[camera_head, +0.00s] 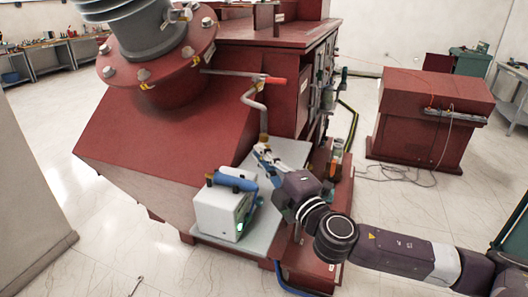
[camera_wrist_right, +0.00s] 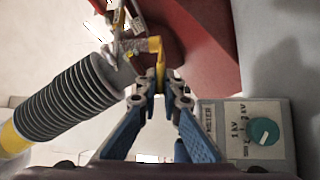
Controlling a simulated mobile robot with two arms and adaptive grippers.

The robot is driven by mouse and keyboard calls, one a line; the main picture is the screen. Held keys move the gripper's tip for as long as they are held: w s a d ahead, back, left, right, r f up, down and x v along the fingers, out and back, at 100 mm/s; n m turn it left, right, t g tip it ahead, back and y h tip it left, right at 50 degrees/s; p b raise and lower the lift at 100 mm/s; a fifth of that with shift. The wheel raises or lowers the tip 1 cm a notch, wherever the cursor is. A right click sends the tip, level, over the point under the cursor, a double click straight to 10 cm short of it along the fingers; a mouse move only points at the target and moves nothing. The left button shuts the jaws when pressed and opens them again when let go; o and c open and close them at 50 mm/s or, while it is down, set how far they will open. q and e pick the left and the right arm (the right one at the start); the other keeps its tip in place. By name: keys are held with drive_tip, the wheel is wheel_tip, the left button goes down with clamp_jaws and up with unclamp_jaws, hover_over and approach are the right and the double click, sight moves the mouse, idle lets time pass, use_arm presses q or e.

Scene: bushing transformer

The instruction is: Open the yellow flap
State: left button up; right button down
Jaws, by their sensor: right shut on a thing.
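A slim yellow piece (camera_wrist_right: 158,62), which looks like the yellow flap, runs down between my right fingertips in the right wrist view. Its upper end meets a metal fitting by the grey ribbed bushing. My right gripper (camera_wrist_right: 160,93) is shut on its lower end. In the head view my right gripper (camera_head: 263,150) is at the lower end of a curved grey pipe (camera_head: 254,102), beside the red transformer. The flap is too small there to tell its angle. My left gripper is not in view.
A white meter box (camera_head: 222,210) with a blue handle stands on a grey platform, close to my right wrist. Its teal knob (camera_wrist_right: 263,131) shows in the wrist view. A red-handled lever (camera_head: 274,81) is above. A red cabinet (camera_head: 430,110) stands at right, with cables on the floor.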

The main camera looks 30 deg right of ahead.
drive_tip(key=shift+w+a+r+m+h+p, duration=0.1)
drive_tip(key=shift+a+m+h+p, duration=0.1)
drive_tip(key=shift+m+h, duration=0.45)
drive_tip(key=shift+w+a+m+h+p, duration=0.15)
drive_tip(key=shift+a+m+h, duration=0.1)
drive_tip(key=shift+h, duration=0.7)
drive_tip(key=shift+s, duration=0.1)
drive_tip(key=c, duration=2.1)
unclamp_jaws()
drive_tip(key=shift+d, duration=0.1)
drive_tip(key=v, duration=0.7)
drive_tip(key=shift+s, duration=0.25)
